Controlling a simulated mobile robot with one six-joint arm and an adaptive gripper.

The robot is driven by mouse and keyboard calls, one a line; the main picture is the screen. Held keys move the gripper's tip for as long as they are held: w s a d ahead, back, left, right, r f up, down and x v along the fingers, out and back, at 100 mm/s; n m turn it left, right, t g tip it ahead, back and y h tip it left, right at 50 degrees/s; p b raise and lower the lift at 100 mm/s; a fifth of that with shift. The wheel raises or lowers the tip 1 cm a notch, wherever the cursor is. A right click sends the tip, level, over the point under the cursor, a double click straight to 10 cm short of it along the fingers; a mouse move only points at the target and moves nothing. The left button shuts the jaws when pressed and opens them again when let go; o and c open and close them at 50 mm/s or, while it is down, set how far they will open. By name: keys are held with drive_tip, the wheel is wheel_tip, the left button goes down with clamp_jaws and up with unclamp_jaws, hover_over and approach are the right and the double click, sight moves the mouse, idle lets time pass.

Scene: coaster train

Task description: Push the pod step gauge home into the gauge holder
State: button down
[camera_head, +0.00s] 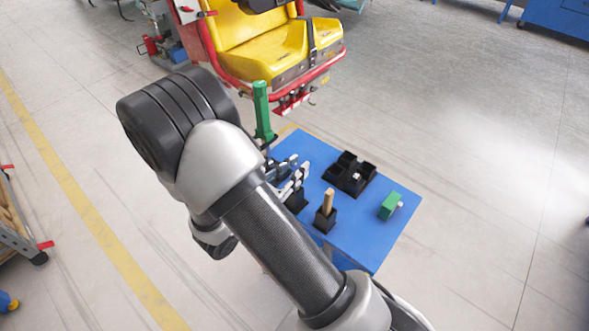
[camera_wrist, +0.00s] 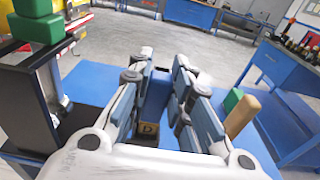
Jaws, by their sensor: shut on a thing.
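My gripper (camera_wrist: 158,103) is shut on a dark blue upright block, which I take to be the pod step gauge (camera_wrist: 156,92), seen between the fingers in the wrist view. A small black holder with a tan "D" label (camera_wrist: 148,129) is directly below the block, and I take it to be the gauge holder. The block's lower end is at the holder; how deep it sits is hidden by the fingers. In the head view my gripper (camera_head: 291,180) is above the left part of the blue table, over the black holder (camera_head: 297,202), and my arm hides part of this area.
The blue table (camera_head: 350,240) also bears a wooden peg in a black block (camera_head: 327,202), a black compartmented fixture (camera_head: 342,178) and a green block (camera_head: 389,206). A tall green post (camera_head: 262,110) stands close to my gripper's left. A yellow seat (camera_head: 245,40) is behind.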

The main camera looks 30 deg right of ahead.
drive_tip(key=shift+f, duration=0.3)
drive_tip(key=c, duration=1.4)
unclamp_jaws()
drive_tip(key=shift+o, duration=0.4)
drive_tip(key=o, duration=0.7)
drive_tip(key=shift+o, duration=0.2)
drive_tip(key=shift+a, duration=0.1)
drive_tip(key=v, duration=0.6)
drive_tip(key=shift+s+a+p, duration=0.2)
drive_tip(key=shift+a+p, duration=0.1)
drive_tip(key=shift+a, duration=0.05)
drive_tip(key=shift+r, duration=0.1)
